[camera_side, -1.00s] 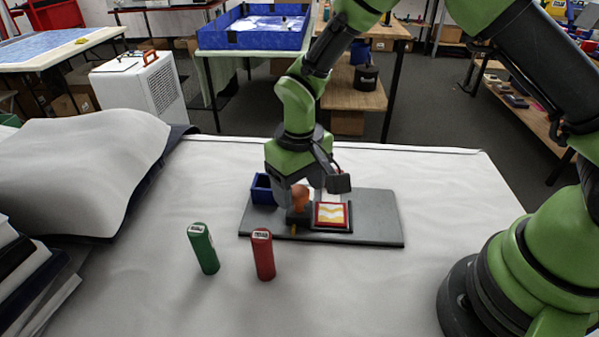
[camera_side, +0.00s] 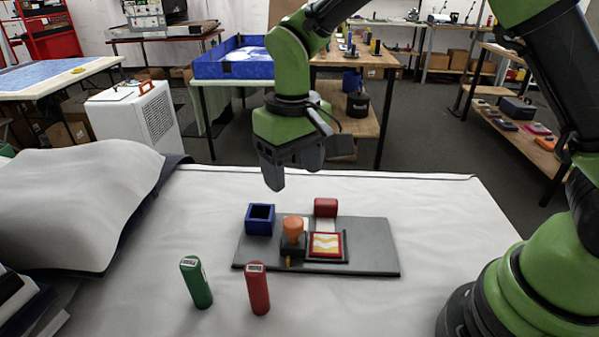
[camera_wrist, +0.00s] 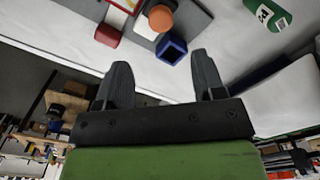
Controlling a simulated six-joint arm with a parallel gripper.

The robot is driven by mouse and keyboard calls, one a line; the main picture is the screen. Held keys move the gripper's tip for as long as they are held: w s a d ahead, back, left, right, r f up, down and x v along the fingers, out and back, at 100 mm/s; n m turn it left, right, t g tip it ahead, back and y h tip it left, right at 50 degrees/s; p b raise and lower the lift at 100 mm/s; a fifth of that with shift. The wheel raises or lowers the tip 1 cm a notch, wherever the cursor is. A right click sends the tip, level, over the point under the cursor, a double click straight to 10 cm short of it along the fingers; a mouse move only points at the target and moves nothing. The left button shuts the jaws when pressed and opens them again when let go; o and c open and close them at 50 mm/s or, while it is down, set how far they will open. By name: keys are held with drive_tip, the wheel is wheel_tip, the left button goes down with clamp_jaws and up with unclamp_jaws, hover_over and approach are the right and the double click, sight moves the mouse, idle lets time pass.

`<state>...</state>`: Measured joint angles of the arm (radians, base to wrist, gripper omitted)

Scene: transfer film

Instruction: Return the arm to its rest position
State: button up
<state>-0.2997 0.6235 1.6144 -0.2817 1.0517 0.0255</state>
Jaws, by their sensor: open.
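My gripper (camera_side: 292,168) hangs in the air above the back of the work table, clear of everything on it. In the wrist view my gripper (camera_wrist: 160,80) has its two fingers spread wide, with nothing between them. Below it, a grey board (camera_side: 365,250) lies on the table. On the board are an orange-topped stamp-like tool (camera_side: 292,232), a red-framed pad with a white and yellow pattern (camera_side: 326,245), a blue open box (camera_side: 260,219) and a red block (camera_side: 326,207).
A grey draped sheet (camera_side: 75,195) rises at the left. The air around my gripper is free. Benches and shelves stand farther back.

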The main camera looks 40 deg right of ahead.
drive_tip(key=s+d+r+m+t+y, duration=0.25)
drive_tip(key=s+d+r+t, duration=0.3)
drive_tip(key=s+r, duration=0.75)
drive_tip(key=s+d+m+t, duration=0.1)
drive_tip(key=s+d, duration=0.1)
drive_tip(key=s, duration=0.3)
drive_tip(key=shift+s+r+t, duration=0.35)
drive_tip(key=shift+r, duration=0.05)
drive_tip(key=shift+m+h, duration=0.25)
drive_tip(key=n+g+h, duration=0.2)
drive_tip(key=n+g, duration=0.2)
drive_tip(key=g, duration=0.3)
hover_over(293, 221)
wheel_tip(293, 221, down, 14)
wheel_tip(293, 221, down, 10)
drive_tip(key=shift+f, duration=0.25)
